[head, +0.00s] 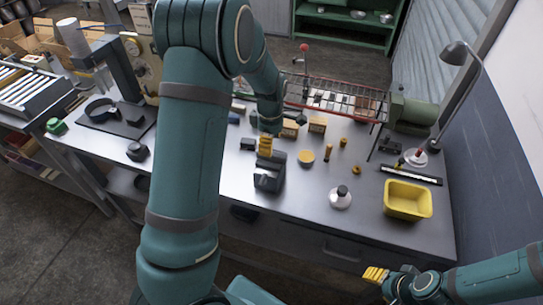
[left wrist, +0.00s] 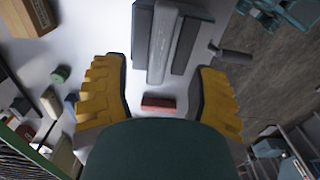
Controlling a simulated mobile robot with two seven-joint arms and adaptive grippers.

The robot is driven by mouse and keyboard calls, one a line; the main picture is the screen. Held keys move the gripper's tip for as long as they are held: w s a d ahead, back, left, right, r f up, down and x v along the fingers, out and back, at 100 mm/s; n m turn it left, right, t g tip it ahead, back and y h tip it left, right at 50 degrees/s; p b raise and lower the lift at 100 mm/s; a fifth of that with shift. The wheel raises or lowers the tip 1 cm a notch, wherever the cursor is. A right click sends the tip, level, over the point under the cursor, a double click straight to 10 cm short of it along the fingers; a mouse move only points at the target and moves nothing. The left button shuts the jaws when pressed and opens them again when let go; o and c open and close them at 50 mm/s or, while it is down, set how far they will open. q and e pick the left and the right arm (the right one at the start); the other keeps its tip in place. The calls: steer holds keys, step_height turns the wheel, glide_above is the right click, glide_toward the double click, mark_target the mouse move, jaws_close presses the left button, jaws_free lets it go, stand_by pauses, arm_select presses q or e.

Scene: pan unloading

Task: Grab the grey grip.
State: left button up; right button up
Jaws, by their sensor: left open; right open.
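A dark grey block-like device (head: 269,180), the likeliest match for the grey grip, stands on the metal workbench (head: 310,205). In the left wrist view the grey device (left wrist: 160,45) shows lighter and stepped, ahead of and between my fingertips, apart from them. My left gripper (head: 265,145) is over the bench just behind the device in the head view; in the left wrist view its yellow fingers (left wrist: 158,95) are spread wide with nothing held. My right gripper (head: 375,274) is open and empty, off the bench's front edge at the lower right.
A yellow bin (head: 408,215) sits at the bench's right, near a white round-based item (head: 341,198). A wire rack (head: 335,98) and small boxes (head: 317,125) stand behind. A desk lamp (head: 455,55) leans over the right end. A small red block (left wrist: 158,104) lies between my left fingers.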

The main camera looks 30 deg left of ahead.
arm_select(q)
step_height(320, 180, down, 5)
steer(key=shift+d+r, duration=0.1)
jaws_close()
stand_by(0.3)
